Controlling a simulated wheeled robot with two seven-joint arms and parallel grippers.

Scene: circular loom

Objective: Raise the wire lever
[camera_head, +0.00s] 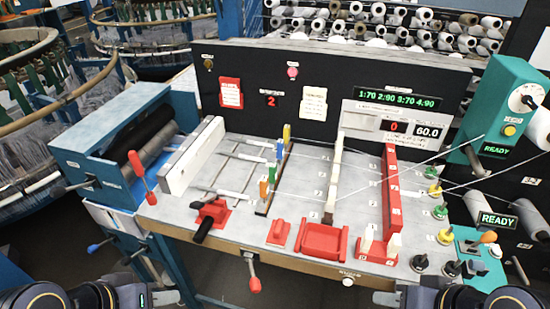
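No lever carries a label I can read as wire. One lever with a red handle (138,168) stands tilted at the left side of the bench by the blue roller unit. Another lever with a red grip (254,281) hangs down from the bench's front edge. A black-handled red clamp (207,220) lies on the bench's front left. My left gripper (146,295) is low at the bottom left, in front of the bench and apart from the levers. My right gripper (388,299) is at the bottom right, partly cut off by the frame. The fingers of both are too unclear to judge.
The grey bench (235,235) carries a red tray (322,240), a red upright bar (391,195) and coloured pegs. Thin threads cross its right half. A teal READY unit (508,105) stands at the right. Several knobs (420,262) line the bench's right front.

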